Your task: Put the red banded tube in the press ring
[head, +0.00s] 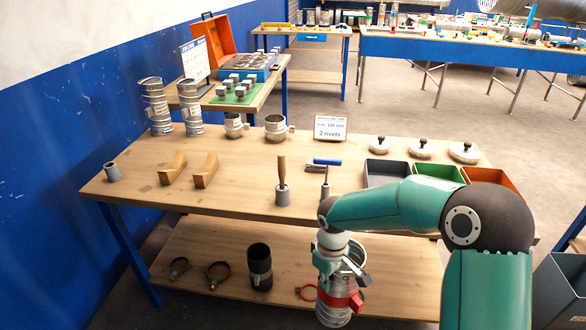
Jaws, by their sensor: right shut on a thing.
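My right gripper (338,262) is shut at the upper end of a silver ribbed tube with a red band, the red banded tube (335,312). The tube hangs roughly upright, in front of the bench and over the view of its lower shelf. Its top opening shows beside the fingers; its bottom is near the picture's lower edge. I cannot tell for sure which thing is the press ring; two short metal rings with side lugs (275,128) (233,126) stand at the back of the bench top. My left gripper is not in view.
The wooden bench (135,187) bears two ribbed tubes (157,106) (190,107), wooden cradles (205,171), a brush in a grey cup (283,194), a sign (330,128), lids (420,147) and coloured bins (385,172). The lower shelf holds a black cylinder (260,267) and clamps (217,272).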

